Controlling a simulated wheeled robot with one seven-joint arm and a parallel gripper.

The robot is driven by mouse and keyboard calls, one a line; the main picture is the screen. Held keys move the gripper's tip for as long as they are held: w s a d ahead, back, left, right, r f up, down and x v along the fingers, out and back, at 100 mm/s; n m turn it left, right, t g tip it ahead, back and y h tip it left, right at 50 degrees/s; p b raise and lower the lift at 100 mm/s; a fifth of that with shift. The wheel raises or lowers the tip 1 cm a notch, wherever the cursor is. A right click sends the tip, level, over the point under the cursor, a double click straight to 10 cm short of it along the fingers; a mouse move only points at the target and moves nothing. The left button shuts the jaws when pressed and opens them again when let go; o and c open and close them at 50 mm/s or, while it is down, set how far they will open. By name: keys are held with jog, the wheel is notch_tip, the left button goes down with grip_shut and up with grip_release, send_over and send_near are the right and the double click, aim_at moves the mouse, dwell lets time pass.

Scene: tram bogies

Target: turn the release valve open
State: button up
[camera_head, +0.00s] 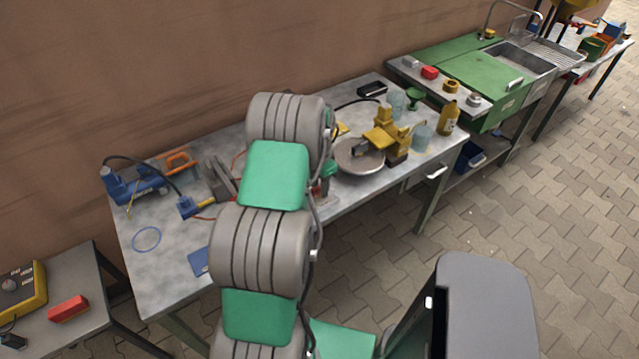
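A blue pump-like device (132,188) lies at the left end of the grey workbench (170,268) in the head view. A dark hose arches from it to a smaller blue block (188,207) with a yellow fitting. I cannot make out the release valve at this size. My grey and green arm rises from the bottom of the view and crosses the bench's middle. Its links hide what is behind them, and I cannot see my gripper clearly. Two grey pieces (219,180) show just left of my arm; I cannot tell what they are.
An orange-handled tool (180,160) and a blue ring (146,239) lie on the bench's left part. Right of my arm are a round metal plate (357,160), a yellow device (386,131) and a yellow bottle (448,118).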

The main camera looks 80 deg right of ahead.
jog(key=shift+c, duration=0.2)
grip_shut()
